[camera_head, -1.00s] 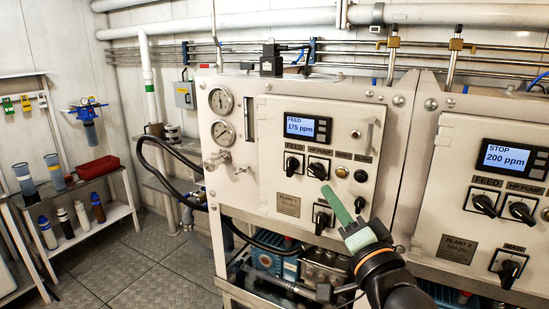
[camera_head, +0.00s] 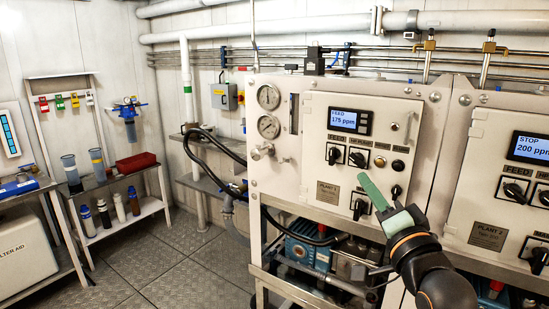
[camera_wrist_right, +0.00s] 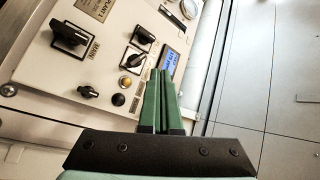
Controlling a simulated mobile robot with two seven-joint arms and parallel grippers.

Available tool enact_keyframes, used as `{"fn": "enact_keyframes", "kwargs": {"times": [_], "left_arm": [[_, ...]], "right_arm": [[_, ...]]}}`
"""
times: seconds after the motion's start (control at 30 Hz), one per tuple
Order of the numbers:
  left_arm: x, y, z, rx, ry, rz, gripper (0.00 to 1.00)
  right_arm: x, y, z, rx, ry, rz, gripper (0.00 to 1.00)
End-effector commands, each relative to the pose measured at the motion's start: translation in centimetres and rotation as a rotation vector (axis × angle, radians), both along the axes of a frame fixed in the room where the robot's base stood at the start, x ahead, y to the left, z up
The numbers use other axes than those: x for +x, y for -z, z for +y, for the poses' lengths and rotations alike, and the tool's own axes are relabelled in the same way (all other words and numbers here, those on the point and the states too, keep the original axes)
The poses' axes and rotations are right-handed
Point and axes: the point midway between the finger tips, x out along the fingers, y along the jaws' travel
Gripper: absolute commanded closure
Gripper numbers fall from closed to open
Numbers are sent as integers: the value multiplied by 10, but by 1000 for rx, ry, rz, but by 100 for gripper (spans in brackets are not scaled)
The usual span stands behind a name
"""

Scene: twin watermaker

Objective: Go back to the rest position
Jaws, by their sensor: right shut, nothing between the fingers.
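My right gripper (camera_head: 374,192) reaches in from the lower right in the head view. Its green fingers are shut with nothing between them, and they point up and left in front of the Plant 1 panel (camera_head: 325,163). In the right wrist view the green fingers (camera_wrist_right: 163,82) lie together, pointing at the panel's display (camera_wrist_right: 170,61). I cannot tell the exact gap between the fingertips and the panel. In the head view the Plant 1 display (camera_head: 344,119) reads FEED 175 ppm. My left gripper is not in view.
The Plant 2 panel (camera_head: 490,237) stands at the right, its display (camera_head: 528,148) reading STOP 200 ppm. Black hoses (camera_head: 212,150) hang left of Plant 1. Shelves with bottles and a red bin (camera_head: 136,161) stand at the left. The floor (camera_head: 165,262) between is clear.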

Motion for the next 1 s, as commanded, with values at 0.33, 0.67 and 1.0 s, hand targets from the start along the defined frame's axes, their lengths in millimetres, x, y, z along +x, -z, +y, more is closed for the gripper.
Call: {"fn": "enact_keyframes", "kwargs": {"times": [0.33,0.67,1.0], "left_arm": [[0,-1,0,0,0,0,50],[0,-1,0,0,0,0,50],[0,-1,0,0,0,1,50]], "right_arm": [[5,39,0,-63,14,57,100],[-38,271,-1,-507,6,360,100],[-188,466,-3,-956,-187,608,100]]}}
